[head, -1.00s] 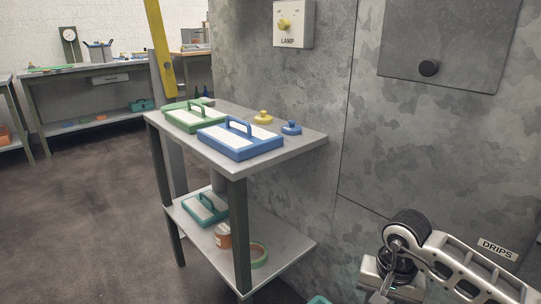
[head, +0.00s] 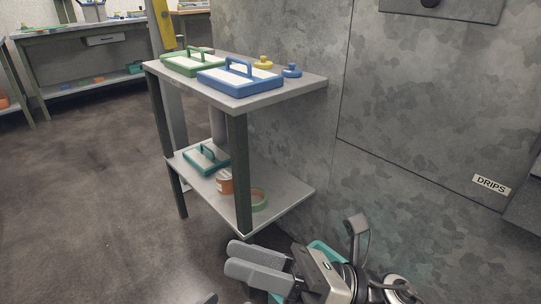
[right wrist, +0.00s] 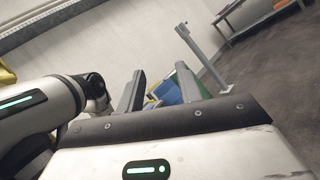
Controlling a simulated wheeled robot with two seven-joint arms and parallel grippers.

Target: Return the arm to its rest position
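My right gripper (head: 232,260) is low in the head view, its two grey fingers pointing left, in front of the lower shelf. It holds nothing that I can see. In the right wrist view its fingers (right wrist: 160,80) stand apart, with blue and green things visible beyond the gap. My left gripper cannot be made out; only a small grey piece shows at the bottom edge of the head view.
A grey shelf table (head: 290,88) carries a green tray (head: 178,66), a blue tray (head: 262,88) and two knobs. Its lower shelf (head: 281,213) holds a teal tray (head: 195,165), a can and a tape ring. A teal object (head: 326,251) lies behind my right gripper. Open floor is left.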

